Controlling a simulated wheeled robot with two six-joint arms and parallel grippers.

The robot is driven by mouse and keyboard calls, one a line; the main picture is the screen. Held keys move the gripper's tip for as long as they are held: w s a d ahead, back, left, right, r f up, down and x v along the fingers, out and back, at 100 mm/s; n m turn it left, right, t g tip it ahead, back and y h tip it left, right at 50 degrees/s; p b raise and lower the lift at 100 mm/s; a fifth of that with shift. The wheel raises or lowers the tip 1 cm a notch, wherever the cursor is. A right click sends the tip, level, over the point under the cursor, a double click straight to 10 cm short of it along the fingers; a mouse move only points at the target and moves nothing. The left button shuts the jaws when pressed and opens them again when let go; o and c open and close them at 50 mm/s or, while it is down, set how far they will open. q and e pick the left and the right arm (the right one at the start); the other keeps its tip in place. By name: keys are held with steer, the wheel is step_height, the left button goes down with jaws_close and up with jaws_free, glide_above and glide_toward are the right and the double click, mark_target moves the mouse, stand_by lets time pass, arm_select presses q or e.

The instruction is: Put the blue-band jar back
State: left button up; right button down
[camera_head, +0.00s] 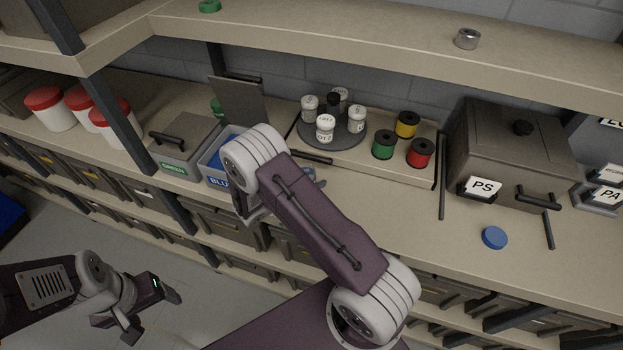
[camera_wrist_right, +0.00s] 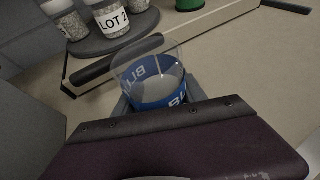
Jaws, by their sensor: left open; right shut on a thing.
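The blue-band jar (camera_wrist_right: 152,88) is clear with a blue lettered band. It shows in the right wrist view between the fingers of my right gripper (camera_wrist_right: 158,100), which is shut on it. In the head view my right forearm hides most of that gripper and jar; only a small greyish part shows beside the arm, near the tray's black handle. A round blue lid (camera_head: 494,237) lies flat on the counter at the right. My left gripper (camera_head: 155,313) is open and empty, low at the left, away from the shelf.
A grey turntable (camera_head: 345,141) with several jars stands on a tray (camera_head: 385,170) with green, yellow and red spools. A blue-labelled bin (camera_head: 216,180) and a green-labelled bin (camera_head: 180,150) are left. A PS box (camera_head: 510,150) stands right. An upper shelf (camera_head: 370,38) overhangs the back.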

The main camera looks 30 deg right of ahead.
steer(key=shift+s+f+b, duration=0.2)
steer(key=shift+b, duration=0.1)
steer(key=c, duration=0.7)
jaws_free()
steer(key=shift+r, duration=0.1)
steer(key=shift+o, duration=0.2)
steer(key=shift+w, duration=0.1)
